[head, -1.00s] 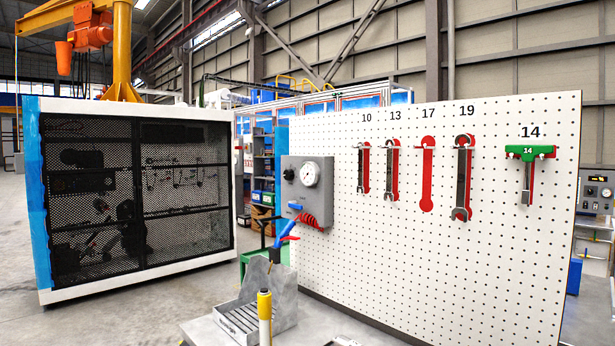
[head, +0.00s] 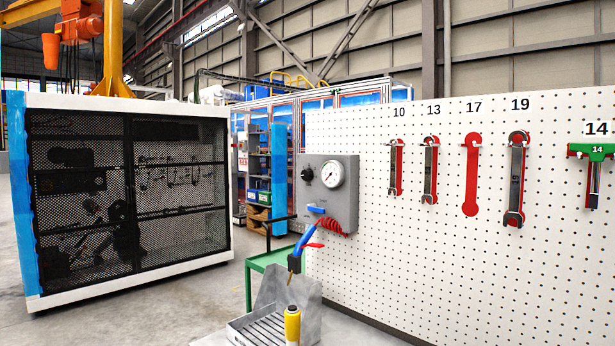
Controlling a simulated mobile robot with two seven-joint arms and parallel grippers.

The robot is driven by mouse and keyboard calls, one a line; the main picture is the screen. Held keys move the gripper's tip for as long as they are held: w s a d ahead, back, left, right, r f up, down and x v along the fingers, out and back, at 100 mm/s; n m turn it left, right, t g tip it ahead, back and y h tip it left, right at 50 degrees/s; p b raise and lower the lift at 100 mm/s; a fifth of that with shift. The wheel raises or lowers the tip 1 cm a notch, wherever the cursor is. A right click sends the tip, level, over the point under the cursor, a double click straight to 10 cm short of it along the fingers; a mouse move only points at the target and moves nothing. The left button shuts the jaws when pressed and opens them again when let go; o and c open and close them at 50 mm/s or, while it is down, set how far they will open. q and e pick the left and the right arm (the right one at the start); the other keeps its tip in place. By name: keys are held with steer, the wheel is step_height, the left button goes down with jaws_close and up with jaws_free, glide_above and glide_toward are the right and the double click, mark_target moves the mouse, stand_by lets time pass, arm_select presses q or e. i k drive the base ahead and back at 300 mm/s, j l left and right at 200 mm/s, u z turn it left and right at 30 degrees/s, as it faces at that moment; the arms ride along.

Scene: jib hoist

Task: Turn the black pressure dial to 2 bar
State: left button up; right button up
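The black pressure dial (head: 307,174) is a small round knob on the upper left of a grey control box (head: 343,200). The box is fixed to the left end of the white pegboard. A round white gauge (head: 333,174) sits just right of the dial. Its needle and the dial's setting are too small to read. Neither of my grippers shows in the head view.
A blue-handled tool (head: 305,238) and a red coiled hose (head: 331,226) are at the box's lower part. Below stand a grey slotted tray (head: 262,325) and a yellow-topped bottle (head: 292,324). Wrenches hang on the pegboard (head: 400,270). A mesh cabinet (head: 130,285) stands left, with open floor before it.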

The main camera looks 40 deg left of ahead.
mark_target(306, 174)
steer(key=j+z, duration=0.1)
steer(key=j, duration=0.7)
steer(key=j+z, duration=0.15)
steer(key=j, duration=0.65)
steer(key=k, duration=0.05)
